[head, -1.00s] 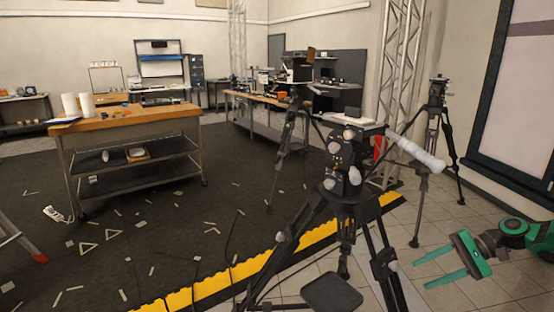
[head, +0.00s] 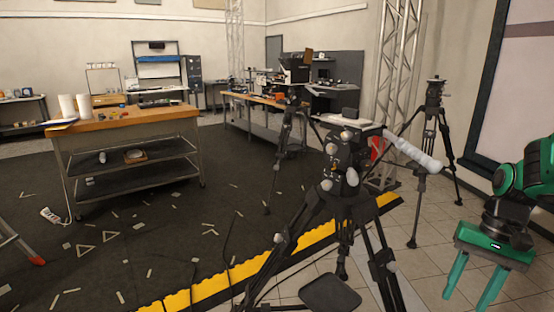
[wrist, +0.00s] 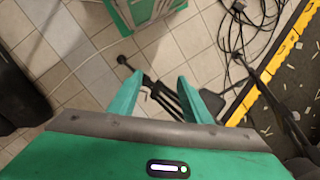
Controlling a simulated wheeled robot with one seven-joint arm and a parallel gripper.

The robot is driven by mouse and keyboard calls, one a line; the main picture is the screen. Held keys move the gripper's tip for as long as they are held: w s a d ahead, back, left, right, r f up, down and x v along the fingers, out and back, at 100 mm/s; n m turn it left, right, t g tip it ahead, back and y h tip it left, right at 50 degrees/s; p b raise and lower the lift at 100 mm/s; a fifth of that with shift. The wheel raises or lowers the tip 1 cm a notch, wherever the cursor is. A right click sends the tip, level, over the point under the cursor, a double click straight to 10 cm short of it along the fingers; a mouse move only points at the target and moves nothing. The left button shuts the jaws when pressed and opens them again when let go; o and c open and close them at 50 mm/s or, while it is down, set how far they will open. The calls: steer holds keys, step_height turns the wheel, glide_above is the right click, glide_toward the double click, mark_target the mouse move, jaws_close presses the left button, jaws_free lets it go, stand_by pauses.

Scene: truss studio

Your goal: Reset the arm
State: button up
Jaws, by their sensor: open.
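My gripper (head: 471,284) is at the right edge of the head view, green, with its two fingers apart and pointing down. Nothing is between the fingers. In the wrist view my gripper (wrist: 155,100) shows both green fingers spread over the tiled floor, empty. My arm rises above the gripper at the right edge of the head view.
A black camera tripod (head: 345,205) stands close, left of my gripper. Another tripod (head: 432,130) stands behind, near the truss (head: 400,70). A wooden-topped workbench (head: 125,118) is at the left. Cables (wrist: 235,35) lie on the floor. Tiled floor (head: 430,215) is clear between tripod and gripper.

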steer(key=s+r+t+h, duration=0.1)
steer(key=s+r, duration=0.2)
steer(key=s, duration=1)
steer(key=shift+s+a+h, duration=0.15)
steer(key=shift+a+h, duration=0.1)
steer(key=shift+h, duration=0.15)
steer(key=shift+w+f, duration=0.25)
steer(key=shift+w, duration=0.4)
stand_by(0.3)
